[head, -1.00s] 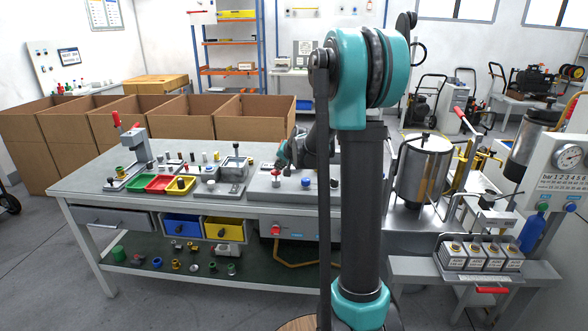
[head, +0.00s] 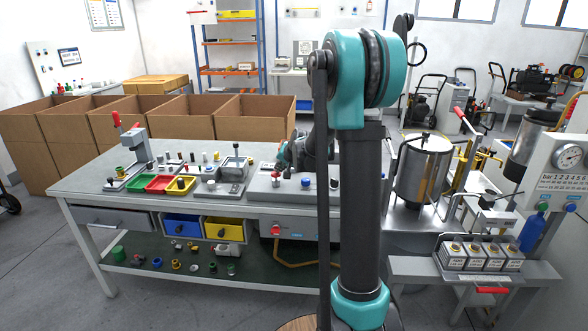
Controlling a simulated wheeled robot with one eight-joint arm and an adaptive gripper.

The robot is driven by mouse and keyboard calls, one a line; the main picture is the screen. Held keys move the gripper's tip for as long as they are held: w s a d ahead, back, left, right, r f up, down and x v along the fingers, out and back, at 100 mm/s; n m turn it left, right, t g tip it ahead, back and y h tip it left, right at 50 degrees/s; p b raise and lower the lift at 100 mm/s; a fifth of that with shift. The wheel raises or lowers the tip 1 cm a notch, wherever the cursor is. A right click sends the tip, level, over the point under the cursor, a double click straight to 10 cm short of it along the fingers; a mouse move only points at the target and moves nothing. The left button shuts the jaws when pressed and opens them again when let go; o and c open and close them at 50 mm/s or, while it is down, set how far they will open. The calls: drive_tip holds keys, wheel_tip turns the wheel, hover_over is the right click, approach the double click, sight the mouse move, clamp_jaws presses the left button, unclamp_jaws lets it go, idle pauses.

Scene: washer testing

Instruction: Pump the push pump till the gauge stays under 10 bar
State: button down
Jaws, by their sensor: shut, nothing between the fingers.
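My gripper (head: 281,163) is small and partly behind my own arm. It is shut and empty, above the left part of a grey box (head: 262,191) on the workbench. A blue knob (head: 305,182) stands on that box, to the right of and below the gripper. I cannot tell whether the gripper touches anything there. A round white gauge (head: 569,157) is on a pale panel at the far right, above a "bar" scale. Its reading is too small to tell. Which part is the push pump is not clear.
The workbench (head: 85,184) holds red, green and yellow trays and small fixtures at left. Cardboard boxes (head: 255,117) stand behind it. A steel tank (head: 420,170) and a rack of white blocks (head: 480,255) are at right. Open floor lies at front left.

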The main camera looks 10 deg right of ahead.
drive_tip(key=shift+f, duration=0.15)
idle(0.3)
drive_tip(key=shift+r, duration=0.65)
drive_tip(key=shift+r, duration=3)
